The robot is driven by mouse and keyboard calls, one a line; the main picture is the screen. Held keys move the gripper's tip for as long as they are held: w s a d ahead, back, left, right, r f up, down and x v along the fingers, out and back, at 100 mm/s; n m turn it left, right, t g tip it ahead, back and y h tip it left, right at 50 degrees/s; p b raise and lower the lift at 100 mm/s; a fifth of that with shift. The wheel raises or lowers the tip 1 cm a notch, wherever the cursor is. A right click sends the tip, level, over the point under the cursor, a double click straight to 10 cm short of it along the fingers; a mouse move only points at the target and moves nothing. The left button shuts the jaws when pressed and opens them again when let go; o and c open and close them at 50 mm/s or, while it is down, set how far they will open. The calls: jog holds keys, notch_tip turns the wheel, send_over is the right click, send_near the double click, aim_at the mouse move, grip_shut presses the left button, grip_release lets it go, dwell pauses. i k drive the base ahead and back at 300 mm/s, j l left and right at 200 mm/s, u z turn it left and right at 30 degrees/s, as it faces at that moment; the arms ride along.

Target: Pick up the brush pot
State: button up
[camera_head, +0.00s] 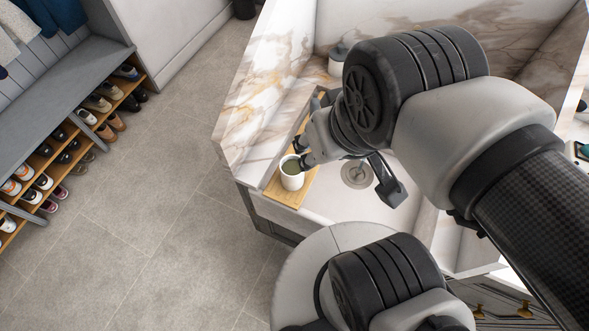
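The brush pot appears to be the small white cup-shaped pot (291,178) with a dark greenish inside. It stands upright on a wooden board (286,196) at the left edge of the basin. My gripper (302,152) is at the pot's far right rim, its two dark fingertips apart. The fingertips overlap the rim in this view, and I cannot tell whether they touch it. No brush shows in the pot. My arm comes in from the right and hides part of the basin and board.
A marble-walled basin (322,203) with a round drain (356,174) lies right of the board. A white jar (338,60) stands behind my wrist. A grey bench (62,88) with shoes on racks is at the far left. The tiled floor (150,220) between is clear.

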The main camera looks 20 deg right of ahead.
aim_at(292, 177)
jog(key=k+l+z, duration=0.25)
jog(key=z, duration=0.15)
jog(key=k+l+z, duration=0.35)
jog(key=i+l, duration=0.05)
